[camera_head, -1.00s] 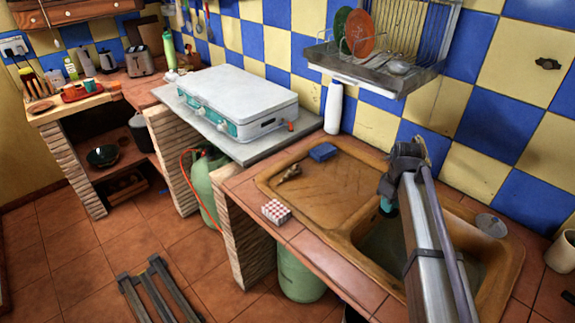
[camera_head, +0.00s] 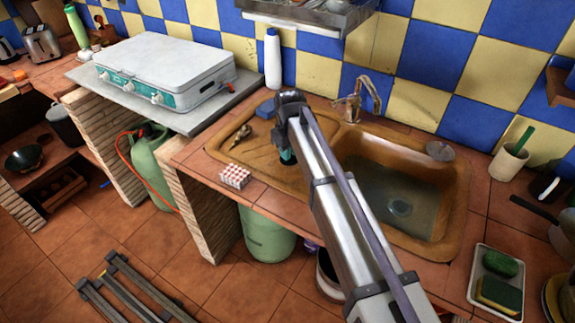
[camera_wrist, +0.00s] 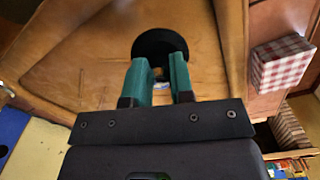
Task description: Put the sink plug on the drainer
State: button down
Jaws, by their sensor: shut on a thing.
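The sink plug (camera_wrist: 160,41) is a round black disc in the wrist view, at the tips of my gripper's teal fingers. My gripper (camera_wrist: 160,66) is shut on it. In the head view my gripper (camera_head: 287,156) is over the right part of the drainer, near the basin's left edge; my arm hides the plug there. The drainer (camera_head: 225,148) is the brown, sloping left half of the sink unit, also behind the plug in the wrist view (camera_wrist: 95,60). I cannot tell whether the plug touches it.
A brass-coloured item (camera_head: 240,136) and a blue sponge (camera_head: 266,108) lie on the drainer. A red-and-white checked box (camera_head: 235,176) stands at its front edge. The basin (camera_head: 375,190) is on the right, with a tap (camera_head: 355,100) behind. The drainer's middle is clear.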

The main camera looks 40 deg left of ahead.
notch_tip(320, 180, down, 4)
jog(key=b, duration=0.4)
jog(key=shift+r+p, duration=0.3)
jog(key=shift+r, duration=0.05)
jog(key=shift+f, duration=0.25)
jog(key=c, duration=1)
grip_release()
jog(key=shift+r, duration=0.1)
notch_tip(320, 180, up, 13)
jog(key=p, duration=1.2)
jog(key=shift+f, duration=0.3)
